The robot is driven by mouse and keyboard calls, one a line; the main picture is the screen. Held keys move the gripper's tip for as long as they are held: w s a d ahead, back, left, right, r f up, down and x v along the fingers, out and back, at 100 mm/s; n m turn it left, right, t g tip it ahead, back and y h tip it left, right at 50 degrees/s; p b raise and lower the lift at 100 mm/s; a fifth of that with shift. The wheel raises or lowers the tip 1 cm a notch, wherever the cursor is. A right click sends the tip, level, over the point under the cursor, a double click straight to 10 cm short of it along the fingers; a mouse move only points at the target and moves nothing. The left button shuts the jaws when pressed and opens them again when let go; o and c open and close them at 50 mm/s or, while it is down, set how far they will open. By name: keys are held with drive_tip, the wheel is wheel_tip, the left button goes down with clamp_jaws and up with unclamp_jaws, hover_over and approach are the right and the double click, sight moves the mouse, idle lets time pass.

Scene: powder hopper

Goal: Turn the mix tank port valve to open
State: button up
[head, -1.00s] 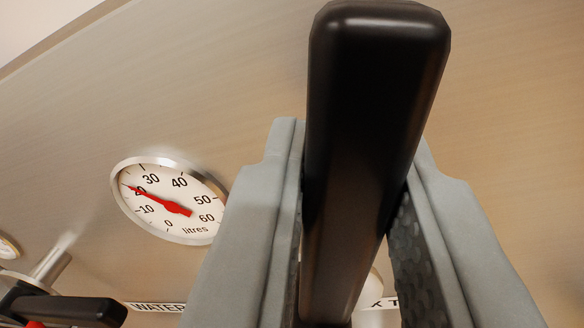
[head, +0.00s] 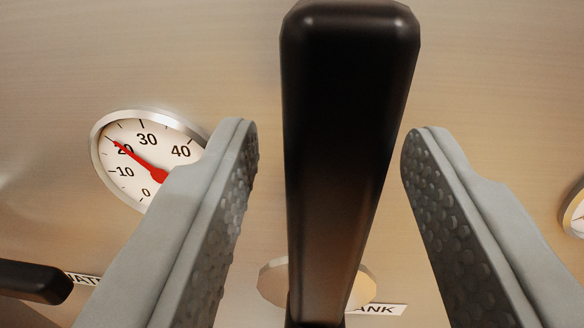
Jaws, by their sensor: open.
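A black lever handle (head: 345,130) stands upright in the middle of the head view. A round pale metal disc (head: 272,283) shows behind its lower end. A white label (head: 378,309) beside it ends in "ANK"; the rest is hidden behind the handle. My gripper (head: 326,140) is open, with one grey finger on each side of the handle. There is a clear gap between the handle and both textured pads. The handle's lower end and its pivot are out of view or hidden.
A litres gauge (head: 150,160) with a red needle near 20 is on the metal wall at left, partly behind my left finger. Another black handle (head: 30,281) is at lower left, by a partly hidden label (head: 82,279). A second gauge (head: 575,208) shows at the right edge.

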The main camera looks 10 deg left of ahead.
drive_tip(key=s, duration=0.9)
drive_tip(key=shift+d, duration=0.35)
